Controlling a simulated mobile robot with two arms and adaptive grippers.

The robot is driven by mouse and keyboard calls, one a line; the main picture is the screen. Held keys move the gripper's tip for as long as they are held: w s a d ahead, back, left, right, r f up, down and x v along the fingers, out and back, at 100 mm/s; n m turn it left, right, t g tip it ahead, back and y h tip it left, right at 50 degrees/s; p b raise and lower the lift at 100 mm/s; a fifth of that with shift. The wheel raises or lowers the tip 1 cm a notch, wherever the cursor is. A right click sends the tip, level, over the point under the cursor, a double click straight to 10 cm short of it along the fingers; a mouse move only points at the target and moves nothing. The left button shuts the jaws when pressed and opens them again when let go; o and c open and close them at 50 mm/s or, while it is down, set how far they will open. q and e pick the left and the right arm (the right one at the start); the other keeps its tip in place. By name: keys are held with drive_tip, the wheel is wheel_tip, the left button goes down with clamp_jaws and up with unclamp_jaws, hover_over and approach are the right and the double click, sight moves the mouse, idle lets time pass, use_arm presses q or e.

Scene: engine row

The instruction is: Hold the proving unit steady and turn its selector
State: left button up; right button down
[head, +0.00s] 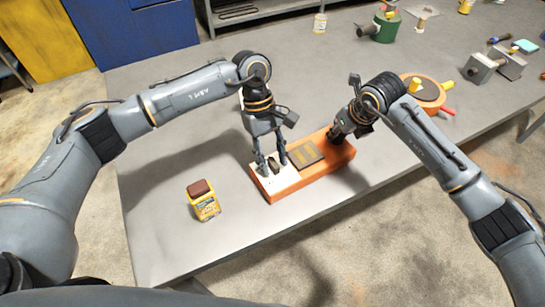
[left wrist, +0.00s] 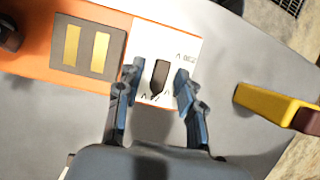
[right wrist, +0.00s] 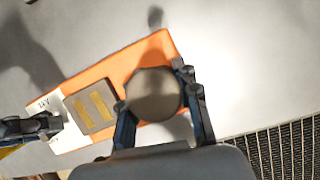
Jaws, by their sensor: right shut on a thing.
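The proving unit (head: 312,172) is a long orange block lying on the grey table. Its left end has a white panel (left wrist: 181,45) with a dark selector (left wrist: 160,76), and its middle a grey plate (right wrist: 91,106) with two gold strips. My left gripper (head: 270,163) points down over the white panel. In the left wrist view its fingers (left wrist: 160,70) stand apart on either side of the selector, with gaps showing. My right gripper (head: 337,134) is shut on the dark round post (right wrist: 153,95) at the unit's right end; its fingers sit on opposite sides of the post.
An orange round piece (head: 425,92) with yellow and red handles is beyond my right arm. A green cylinder (head: 383,28) and grey blocks (head: 484,66) lie farther back.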

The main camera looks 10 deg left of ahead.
use_arm(q)
drive_tip(key=shift+f, duration=0.1)
clamp_jaws()
drive_tip(key=shift+n, duration=0.4)
drive_tip(key=n+t+h, duration=0.1)
drive_tip(key=n, duration=0.1)
drive_tip(key=shift+s+n, duration=0.1)
drive_tip(key=shift+n, duration=0.3)
drive_tip(key=shift+a+n+t+h, duration=0.15)
drive_tip(key=shift+n+t, duration=0.25)
drive_tip(key=shift+n, duration=0.65)
drive_tip(key=shift+d+n+t+h, duration=0.15)
drive_tip(key=shift+n+t, duration=0.25)
drive_tip(key=shift+n, duration=0.65)
drive_tip(key=shift+a, duration=0.1)
unclamp_jaws()
drive_tip(key=shift+s, duration=0.1)
